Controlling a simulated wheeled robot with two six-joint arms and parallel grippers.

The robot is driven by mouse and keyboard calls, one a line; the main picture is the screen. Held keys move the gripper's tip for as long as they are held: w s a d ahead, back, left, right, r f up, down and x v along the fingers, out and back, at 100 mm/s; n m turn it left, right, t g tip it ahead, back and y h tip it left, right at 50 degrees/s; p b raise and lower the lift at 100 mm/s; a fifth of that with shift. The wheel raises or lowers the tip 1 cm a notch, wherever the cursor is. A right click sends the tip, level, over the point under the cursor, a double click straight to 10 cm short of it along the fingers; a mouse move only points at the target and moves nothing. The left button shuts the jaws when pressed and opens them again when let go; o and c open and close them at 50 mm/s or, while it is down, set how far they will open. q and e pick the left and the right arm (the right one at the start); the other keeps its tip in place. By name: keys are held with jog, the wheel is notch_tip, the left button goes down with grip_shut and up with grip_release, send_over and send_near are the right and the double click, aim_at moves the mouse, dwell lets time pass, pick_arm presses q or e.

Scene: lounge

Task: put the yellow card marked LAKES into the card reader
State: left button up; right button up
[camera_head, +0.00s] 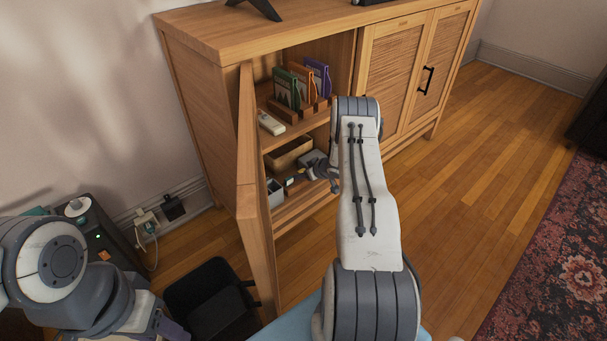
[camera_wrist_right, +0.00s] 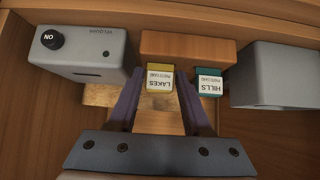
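The yellow LAKES card (camera_wrist_right: 160,78) stands upside down in the right wrist view, in front of a brown block (camera_wrist_right: 187,48). My right gripper (camera_wrist_right: 160,88) is open, with one purple finger on each side of this card and a small gap to each. In the head view the right gripper (camera_head: 318,172) reaches into the cabinet's lower shelf, partly hidden by my arm. A teal HILLS card (camera_wrist_right: 208,82) stands just outside the right finger. A grey box (camera_wrist_right: 85,58) with an ON knob is at left; I cannot tell if it is the card reader. My left arm is at lower left, its fingers unclear.
Another grey box (camera_wrist_right: 278,75) stands at right in the wrist view. The open cabinet door (camera_head: 250,185) stands left of my right arm. The upper shelf holds several upright booklets (camera_head: 300,85) and a white device (camera_head: 271,123). A dark bin (camera_head: 210,298) stands on the floor.

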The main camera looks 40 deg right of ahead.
grip_shut()
jog(key=shift+r+p, duration=1.65)
jog(key=shift+r, duration=0.1)
